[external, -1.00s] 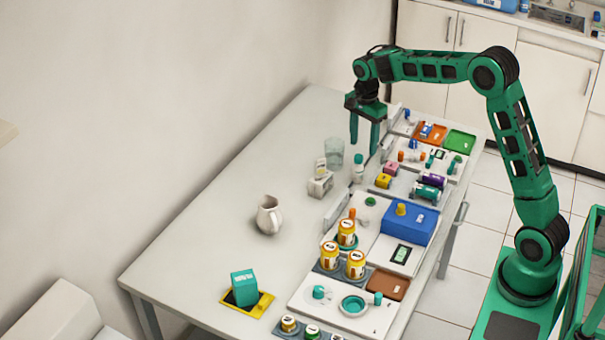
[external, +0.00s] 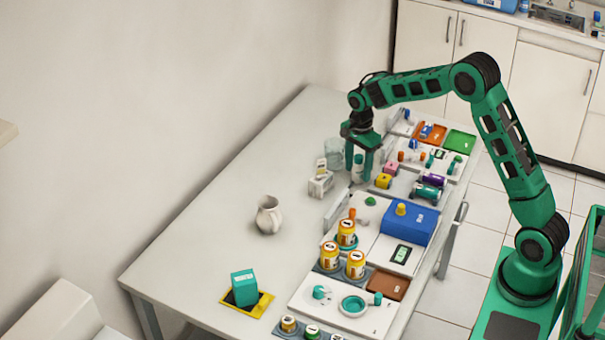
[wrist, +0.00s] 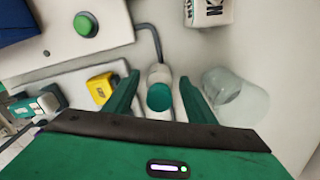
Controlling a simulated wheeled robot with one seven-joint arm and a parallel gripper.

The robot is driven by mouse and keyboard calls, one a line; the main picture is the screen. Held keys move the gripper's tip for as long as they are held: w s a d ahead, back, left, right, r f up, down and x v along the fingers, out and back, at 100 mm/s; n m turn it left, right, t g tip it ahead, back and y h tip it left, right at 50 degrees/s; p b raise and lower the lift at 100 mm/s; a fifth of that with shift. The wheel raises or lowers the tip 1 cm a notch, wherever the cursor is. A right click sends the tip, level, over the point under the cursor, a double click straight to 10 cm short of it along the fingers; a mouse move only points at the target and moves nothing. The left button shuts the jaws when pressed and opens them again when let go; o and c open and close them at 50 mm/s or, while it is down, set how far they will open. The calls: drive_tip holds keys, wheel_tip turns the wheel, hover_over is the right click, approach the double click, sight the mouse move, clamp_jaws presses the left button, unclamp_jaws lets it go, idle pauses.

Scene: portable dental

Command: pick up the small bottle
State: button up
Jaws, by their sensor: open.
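The small bottle (external: 358,172) is white with a green cap and stands upright on the table. In the wrist view the small bottle (wrist: 160,88) shows between the two green fingers, with its cap toward the camera. My gripper (external: 358,166) points down over it, with one finger on each side. In the wrist view my gripper (wrist: 158,98) is open, and a gap shows between the bottle and each finger. Whether a finger touches it lower down cannot be told.
A clear glass (wrist: 240,98) stands close beside the right finger in the wrist view. A white box (external: 320,185) and a white pitcher (external: 269,215) stand nearby. A yellow block (wrist: 100,88) lies close to the left finger. The table's left side (external: 215,200) is mostly clear.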

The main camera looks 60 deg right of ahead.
drive_tip(key=shift+f, duration=0.5)
drive_tip(key=c, duration=1.1)
drive_tip(key=shift+c, duration=0.2)
drive_tip(key=shift+r, duration=0.2)
